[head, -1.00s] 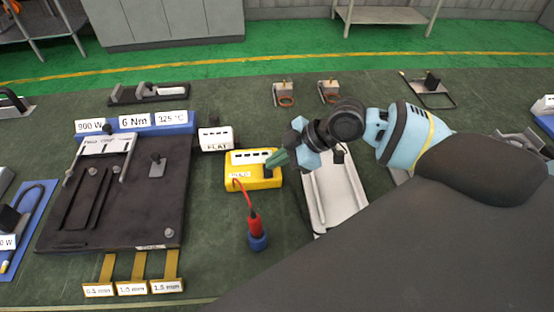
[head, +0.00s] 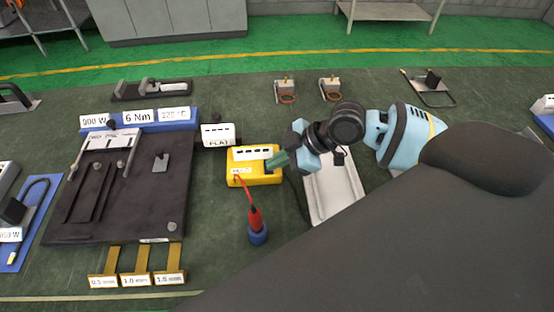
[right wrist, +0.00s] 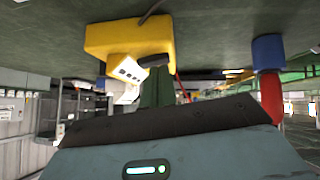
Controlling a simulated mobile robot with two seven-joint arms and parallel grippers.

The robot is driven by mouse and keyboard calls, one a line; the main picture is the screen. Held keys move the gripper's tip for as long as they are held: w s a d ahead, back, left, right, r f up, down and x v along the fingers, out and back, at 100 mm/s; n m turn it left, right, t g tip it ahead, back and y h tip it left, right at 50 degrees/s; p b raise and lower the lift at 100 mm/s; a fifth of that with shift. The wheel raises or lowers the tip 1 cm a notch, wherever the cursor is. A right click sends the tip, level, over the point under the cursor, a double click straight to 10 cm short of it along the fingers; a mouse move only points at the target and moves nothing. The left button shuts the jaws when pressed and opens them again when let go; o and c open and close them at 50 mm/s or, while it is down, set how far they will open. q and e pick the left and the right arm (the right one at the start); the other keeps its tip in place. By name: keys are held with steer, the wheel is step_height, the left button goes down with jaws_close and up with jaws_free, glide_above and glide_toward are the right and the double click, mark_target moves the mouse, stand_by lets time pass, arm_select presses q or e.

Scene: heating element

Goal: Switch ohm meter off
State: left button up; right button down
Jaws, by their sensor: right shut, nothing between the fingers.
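In the right wrist view the shut fingers (right wrist: 157,85) reach a small dark part at the meter's side. I cannot tell whether they touch it. The left gripper is out of view.
A red probe (head: 254,217) in a blue holder (head: 257,236) stands in front of the meter, wired to it. A white FLAT box (head: 217,136) is behind it. A dark fixture plate (head: 120,205) lies left, and a white tray (head: 335,190) right under my arm.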

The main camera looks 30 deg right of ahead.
steer(key=r+p, duration=0.1)
steer(key=r, duration=0.1)
steer(key=r+p, duration=0.2)
steer(key=r, duration=0.1)
steer(key=shift+s+a+r, duration=0.25)
steer(key=shift+s+r, duration=0.05)
steer(key=shift+r, duration=0.05)
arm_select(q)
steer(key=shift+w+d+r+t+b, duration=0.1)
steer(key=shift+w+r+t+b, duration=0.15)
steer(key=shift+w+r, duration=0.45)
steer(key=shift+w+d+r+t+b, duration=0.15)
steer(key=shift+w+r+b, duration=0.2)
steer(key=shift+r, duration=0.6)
arm_select(e)
steer(key=f+v, duration=0.1)
steer(key=v, duration=0.8)
steer(key=shift+s+d, duration=0.35)
steer(key=shift+f, duration=0.1)
